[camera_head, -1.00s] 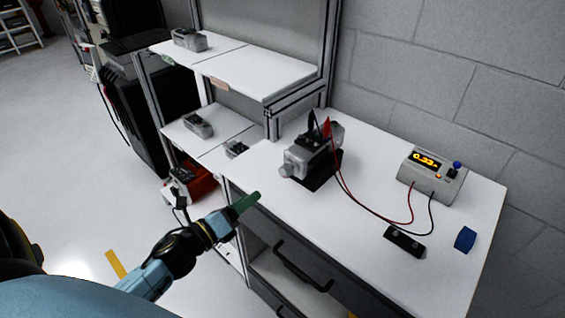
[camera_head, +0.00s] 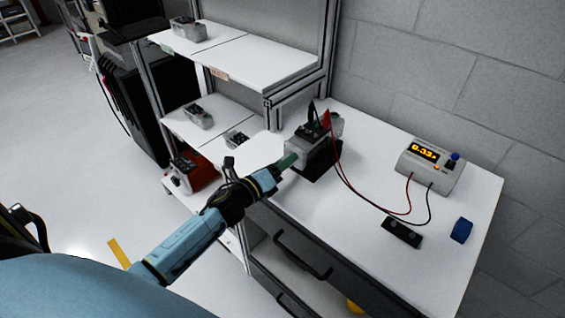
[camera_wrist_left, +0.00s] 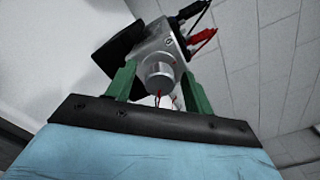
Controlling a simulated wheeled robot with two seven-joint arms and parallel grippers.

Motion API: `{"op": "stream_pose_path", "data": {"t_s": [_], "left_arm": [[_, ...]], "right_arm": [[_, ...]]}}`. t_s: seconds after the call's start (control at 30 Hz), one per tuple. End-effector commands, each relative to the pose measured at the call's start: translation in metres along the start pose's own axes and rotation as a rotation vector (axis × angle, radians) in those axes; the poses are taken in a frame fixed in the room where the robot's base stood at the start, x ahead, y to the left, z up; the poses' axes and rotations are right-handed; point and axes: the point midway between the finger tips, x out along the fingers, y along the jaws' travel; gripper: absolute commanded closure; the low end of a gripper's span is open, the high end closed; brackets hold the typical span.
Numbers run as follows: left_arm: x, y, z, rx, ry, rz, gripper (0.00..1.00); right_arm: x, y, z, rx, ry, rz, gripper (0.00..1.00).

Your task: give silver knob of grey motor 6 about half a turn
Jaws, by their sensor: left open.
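The grey motor (camera_head: 318,144) sits in a black holder on the white bench, with a red and a black lead clipped on top. In the left wrist view the motor body (camera_wrist_left: 152,40) carries a round silver knob (camera_wrist_left: 159,74) facing me. My left gripper (camera_head: 290,160) has green fingers and is at the motor's near left end. In the left wrist view the left gripper (camera_wrist_left: 157,84) is open, with one finger on each side of the knob. I cannot tell whether either finger touches it. In the head view the gripper hides the knob. My right gripper is not in view.
A meter (camera_head: 430,166) with a lit display stands at the right, wired to the motor. Shelves (camera_head: 245,70) with other motors stand at the left. The bench front is clear.

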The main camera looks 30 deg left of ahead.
Motion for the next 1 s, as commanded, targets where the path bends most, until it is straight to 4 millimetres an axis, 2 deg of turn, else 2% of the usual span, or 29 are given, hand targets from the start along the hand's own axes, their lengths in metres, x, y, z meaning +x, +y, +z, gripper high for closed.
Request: {"op": "stream_pose_path", "data": {"t_s": [0.23, 0.6, 1.0], "left_arm": [[0.0009, -0.0001, -0.0003, -0.001, 0.0, 0.0, 0.48], [0.0007, -0.0001, -0.0003, -0.001, 0.0, 0.0, 0.92], [0.0006, -0.0001, 0.0, -0.091, 0.0, 0.0, 0.92]], "right_arm": [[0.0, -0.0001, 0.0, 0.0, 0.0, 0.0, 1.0], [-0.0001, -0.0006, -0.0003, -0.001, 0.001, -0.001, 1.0], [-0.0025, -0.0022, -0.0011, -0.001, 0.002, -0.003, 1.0]]}}
